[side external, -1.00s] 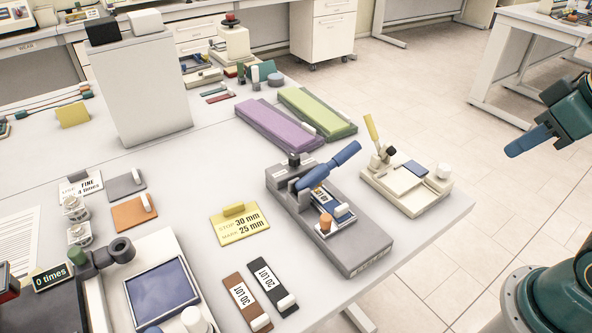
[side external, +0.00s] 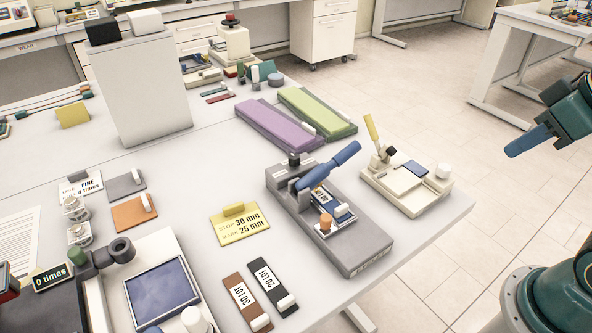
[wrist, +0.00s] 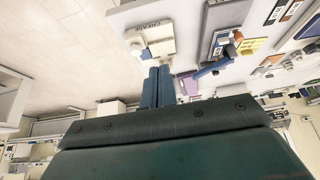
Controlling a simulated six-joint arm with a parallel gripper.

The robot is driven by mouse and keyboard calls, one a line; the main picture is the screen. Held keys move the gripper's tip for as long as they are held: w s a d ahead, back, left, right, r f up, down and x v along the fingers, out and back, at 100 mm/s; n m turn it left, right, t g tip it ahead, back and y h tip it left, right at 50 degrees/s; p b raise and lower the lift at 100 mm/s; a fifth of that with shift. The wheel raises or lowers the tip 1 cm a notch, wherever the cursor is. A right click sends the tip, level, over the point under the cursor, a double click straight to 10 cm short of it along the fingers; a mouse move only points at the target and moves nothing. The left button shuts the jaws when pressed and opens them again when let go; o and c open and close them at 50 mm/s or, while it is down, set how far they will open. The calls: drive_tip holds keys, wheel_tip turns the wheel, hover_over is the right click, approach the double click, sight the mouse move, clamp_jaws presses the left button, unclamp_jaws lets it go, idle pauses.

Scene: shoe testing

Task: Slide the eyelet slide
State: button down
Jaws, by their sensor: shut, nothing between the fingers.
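A grey fixture (side external: 362,245) with a raised blue lever (side external: 330,165) stands near the table's right edge. My gripper (side external: 512,151) is beyond the table at the right, well apart from the fixture. In the wrist view, its blue fingers (wrist: 158,72) are together and empty.
A cream fixture (side external: 405,205) with a yellow lever stands right of the grey one. Purple (side external: 280,125) and green (side external: 317,112) blocks lie behind. A yellow card (side external: 240,226) reading 30 mm and 25 mm lies left, with lot tags (side external: 247,302) in front.

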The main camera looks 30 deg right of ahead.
drive_tip(key=c, duration=1.6)
unclamp_jaws()
drive_tip(key=o, duration=0.3)
drive_tip(key=shift+w+a+r, duration=0.1)
drive_tip(key=shift+w+r, duration=0.05)
drive_tip(key=shift+w, duration=0.05)
drive_tip(key=n+g, duration=0.6)
drive_tip(key=n, duration=1.4)
hover_over(326, 218)
wheel_tip(326, 218, down, 3)
drive_tip(key=shift+w, duration=0.3)
drive_tip(key=f, duration=1.3)
drive_tip(key=shift+s+f, duration=0.2)
drive_tip(key=shift+f, duration=0.15)
